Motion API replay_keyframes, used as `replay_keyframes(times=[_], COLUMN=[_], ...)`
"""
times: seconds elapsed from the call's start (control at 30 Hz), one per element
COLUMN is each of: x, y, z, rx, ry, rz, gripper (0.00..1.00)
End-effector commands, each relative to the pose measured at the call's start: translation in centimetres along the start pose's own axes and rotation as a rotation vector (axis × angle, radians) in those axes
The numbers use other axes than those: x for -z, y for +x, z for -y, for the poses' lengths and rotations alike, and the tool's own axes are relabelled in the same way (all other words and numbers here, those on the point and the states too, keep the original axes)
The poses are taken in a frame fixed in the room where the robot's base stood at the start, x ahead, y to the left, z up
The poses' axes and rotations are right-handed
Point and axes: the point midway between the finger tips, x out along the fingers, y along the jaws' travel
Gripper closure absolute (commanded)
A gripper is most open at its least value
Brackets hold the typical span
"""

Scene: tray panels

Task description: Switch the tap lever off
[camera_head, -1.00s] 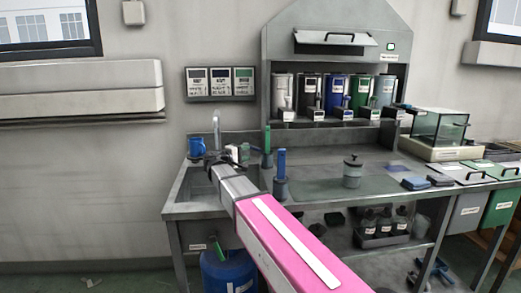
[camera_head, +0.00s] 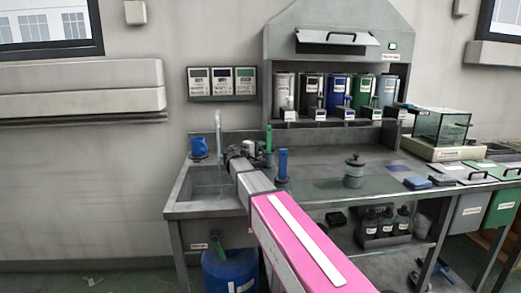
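The tap (camera_head: 218,132) rises as a thin pale upright pipe at the back of the metal sink (camera_head: 208,184), left of the middle of the view. Its lever cannot be made out; it is too small or hidden by my arm's end. My gripper (camera_head: 236,152) is at the end of my grey and pink arm, just right of the tap's lower part in the picture. Its fingers are small and mostly hidden, so whether they are open or shut, or touching the tap, does not show.
A blue mug (camera_head: 199,147) stands left of the tap. A green cylinder (camera_head: 269,138) and a blue cylinder (camera_head: 283,164) stand close to the right of my arm. A lidded grey jar (camera_head: 354,172) is further right on the counter.

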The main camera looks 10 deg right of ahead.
Motion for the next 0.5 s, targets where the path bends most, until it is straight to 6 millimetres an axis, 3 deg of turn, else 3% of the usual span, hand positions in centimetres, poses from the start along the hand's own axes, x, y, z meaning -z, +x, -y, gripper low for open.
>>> replay_keyframes(times=[0.03,0.1,0.5], x=[0.0,0.0,0.18], y=[-0.01,-0.01,-0.86], z=[0.0,0.0,0.02], rx=[0.0,0.0,0.0], ry=[0.0,0.0,0.0], rz=[0.0,0.0,0.122], gripper=[0.83,1.0,1.0])
